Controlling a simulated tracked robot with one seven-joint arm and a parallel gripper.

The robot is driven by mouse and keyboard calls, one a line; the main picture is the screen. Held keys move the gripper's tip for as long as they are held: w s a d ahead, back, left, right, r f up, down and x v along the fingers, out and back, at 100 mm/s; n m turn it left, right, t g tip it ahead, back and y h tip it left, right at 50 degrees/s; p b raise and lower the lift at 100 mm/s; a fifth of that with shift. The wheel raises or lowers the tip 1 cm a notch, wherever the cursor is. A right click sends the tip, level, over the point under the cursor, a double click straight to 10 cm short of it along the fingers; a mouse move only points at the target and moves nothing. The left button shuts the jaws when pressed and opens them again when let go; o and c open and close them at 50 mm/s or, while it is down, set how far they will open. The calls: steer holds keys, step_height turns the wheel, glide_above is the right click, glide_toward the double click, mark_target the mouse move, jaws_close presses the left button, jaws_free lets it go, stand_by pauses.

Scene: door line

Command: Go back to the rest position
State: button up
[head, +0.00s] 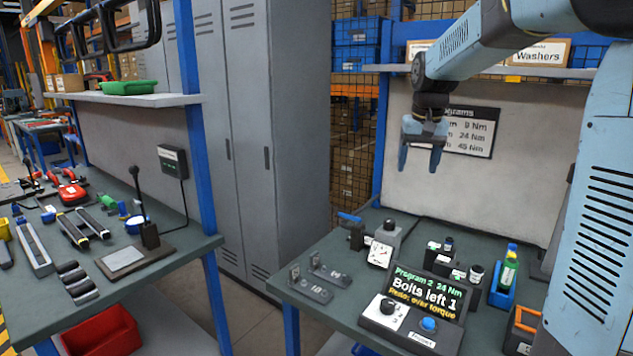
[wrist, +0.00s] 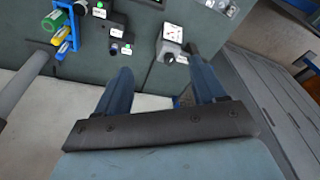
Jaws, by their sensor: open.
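My gripper (head: 421,160) hangs in the air above the right workbench in the head view, fingers pointing down. Its two blue fingers are apart with nothing between them. In the wrist view the fingers of my gripper (wrist: 160,85) stand apart over the bench edge, clear of the items there. A controller box (head: 417,309) on the right bench has a lit screen reading "Program 2 24 Nm", "Bolts left 1" and "Redo: over torque". It has a dial and a blue button.
A shelf with a "Washers" box (head: 541,54) is behind my arm. Grey lockers (head: 270,130) stand left. The left bench (head: 190,242) holds tools.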

steer(key=s+f+t, duration=0.1)
steer(key=s+f, duration=0.1)
steer(key=s, duration=1.2)
steer(key=s+f+n+t, duration=0.1)
steer(key=s+f+t, duration=0.1)
steer(key=s, duration=1.3)
steer(key=shift+s+a, duration=0.2)
steer(key=shift+a, duration=0.05)
stand_by(0.8)
